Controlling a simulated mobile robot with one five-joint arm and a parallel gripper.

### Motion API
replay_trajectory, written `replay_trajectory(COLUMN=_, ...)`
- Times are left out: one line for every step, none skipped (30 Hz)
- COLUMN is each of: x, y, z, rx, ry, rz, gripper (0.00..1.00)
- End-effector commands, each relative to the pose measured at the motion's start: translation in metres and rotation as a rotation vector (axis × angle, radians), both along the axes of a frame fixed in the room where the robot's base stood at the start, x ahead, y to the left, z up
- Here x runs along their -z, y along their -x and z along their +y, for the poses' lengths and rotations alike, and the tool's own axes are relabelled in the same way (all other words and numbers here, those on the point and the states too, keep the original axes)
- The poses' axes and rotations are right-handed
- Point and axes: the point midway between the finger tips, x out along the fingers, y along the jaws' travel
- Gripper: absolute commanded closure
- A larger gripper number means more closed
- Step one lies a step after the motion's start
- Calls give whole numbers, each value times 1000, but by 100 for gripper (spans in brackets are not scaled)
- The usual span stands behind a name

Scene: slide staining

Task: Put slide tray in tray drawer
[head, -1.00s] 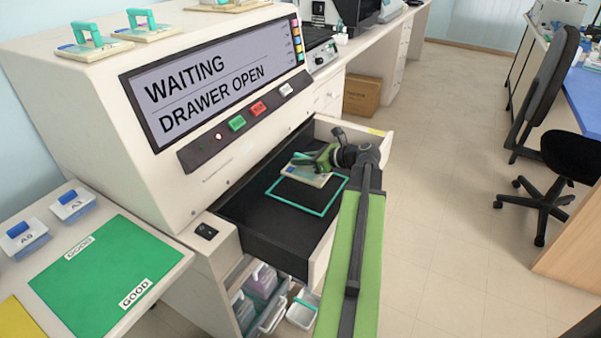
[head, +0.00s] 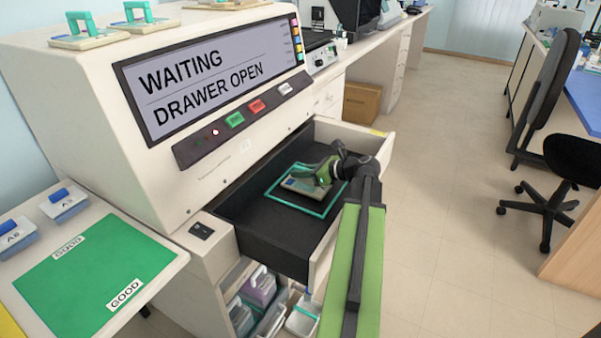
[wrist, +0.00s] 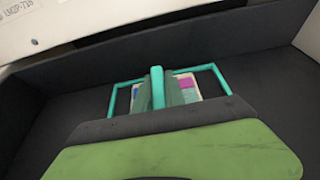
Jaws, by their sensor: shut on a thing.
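The slide tray (head: 301,186) is a small pale tray with a teal handle. In the head view it is at the teal outline (head: 322,215) on the floor of the open tray drawer (head: 262,223). My gripper (head: 322,174) reaches into the drawer from the right and is shut on the tray's handle. In the wrist view the teal handle (wrist: 157,87) stands between my fingers, with colored slides on the tray (wrist: 187,84) beside it. The tray looks low and within the outline; whether it touches the floor I cannot tell. My gripper hides part of it.
The machine's screen (head: 205,80) reads WAITING, DRAWER OPEN. Two more trays with teal handles (head: 140,17) stand on its top. A green GOOD mat (head: 95,262) lies on the left table. The drawer walls surround my gripper; the drawer's left part is clear.

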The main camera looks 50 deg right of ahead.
Motion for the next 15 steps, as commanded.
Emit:
replay_trajectory(x=0, y=0, z=1, rx=0, ry=0, rz=0, gripper=82)
replay_trajectory(x=0, y=0, z=1, rx=-1, ry=0, rz=0, gripper=78)
replay_trajectory(x=0, y=0, z=1, rx=-1, ry=0, rz=0, gripper=72)
replay_trajectory(x=0, y=0, z=1, rx=-1, ry=0, rz=0, gripper=69)
replay_trajectory(x=0, y=0, z=1, rx=-1, ry=0, rz=0, gripper=65)
replay_trajectory(x=0, y=0, z=1, rx=-1, ry=0, rz=0, gripper=64)
replay_trajectory(x=0, y=0, z=1, rx=-1, ry=0, rz=0, gripper=64)
replay_trajectory(x=0, y=0, z=1, rx=-1, ry=0, rz=0, gripper=64)
replay_trajectory(x=0, y=0, z=1, rx=-1, ry=0, rz=0, gripper=64)
replay_trajectory(x=0, y=0, z=1, rx=-1, ry=0, rz=0, gripper=64)
replay_trajectory(x=0, y=0, z=1, rx=-1, ry=0, rz=0, gripper=64)
replay_trajectory(x=0, y=0, z=1, rx=-1, ry=0, rz=0, gripper=64)
replay_trajectory(x=0, y=0, z=1, rx=-1, ry=0, rz=0, gripper=64)
replay_trajectory(x=-1, y=0, z=1, rx=-1, ry=0, rz=0, gripper=64)
replay_trajectory(x=-4, y=0, z=1, rx=-1, ry=0, rz=0, gripper=64)
